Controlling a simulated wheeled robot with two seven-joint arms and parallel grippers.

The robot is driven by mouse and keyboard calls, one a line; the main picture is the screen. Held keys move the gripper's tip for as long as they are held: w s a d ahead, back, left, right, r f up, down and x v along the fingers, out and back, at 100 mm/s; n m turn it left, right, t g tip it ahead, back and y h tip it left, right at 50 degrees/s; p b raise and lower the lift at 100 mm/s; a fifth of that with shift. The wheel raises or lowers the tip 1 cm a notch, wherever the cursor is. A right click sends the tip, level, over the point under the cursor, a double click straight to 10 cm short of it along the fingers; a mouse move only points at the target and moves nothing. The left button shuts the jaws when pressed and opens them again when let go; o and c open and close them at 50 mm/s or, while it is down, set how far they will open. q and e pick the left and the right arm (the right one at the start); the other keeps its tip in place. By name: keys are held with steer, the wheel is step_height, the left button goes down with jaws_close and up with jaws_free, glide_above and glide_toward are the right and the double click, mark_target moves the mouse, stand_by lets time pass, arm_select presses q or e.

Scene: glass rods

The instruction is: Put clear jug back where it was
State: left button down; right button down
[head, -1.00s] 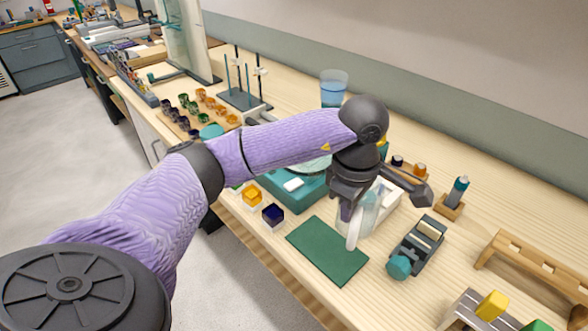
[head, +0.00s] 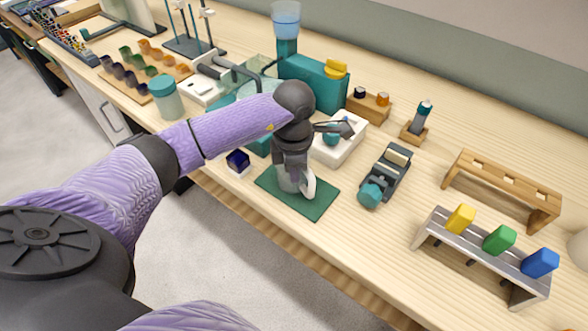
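The clear jug (head: 284,182) is a see-through vessel with a pale handle (head: 309,187). It is upright at the dark green mat (head: 322,203), partly hidden by my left gripper. I cannot tell whether its base touches the mat. My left gripper (head: 292,172) points down over the mat and appears shut on the jug; its fingertips are hard to make out. My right gripper is out of view.
A dark device with a teal knob (head: 370,194) is to the right. Bare wood lies right of the mat.

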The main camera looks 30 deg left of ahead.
arm_select(q)
steer(key=c, duration=1.3)
jaws_free()
steer(key=shift+f, duration=0.15)
steer(key=o, duration=0.5)
step_height(320, 180, up, 12)
steer(key=shift+f+p, duration=0.25)
steer(key=shift+p, duration=0.9)
steer(key=shift+r, duration=0.45)
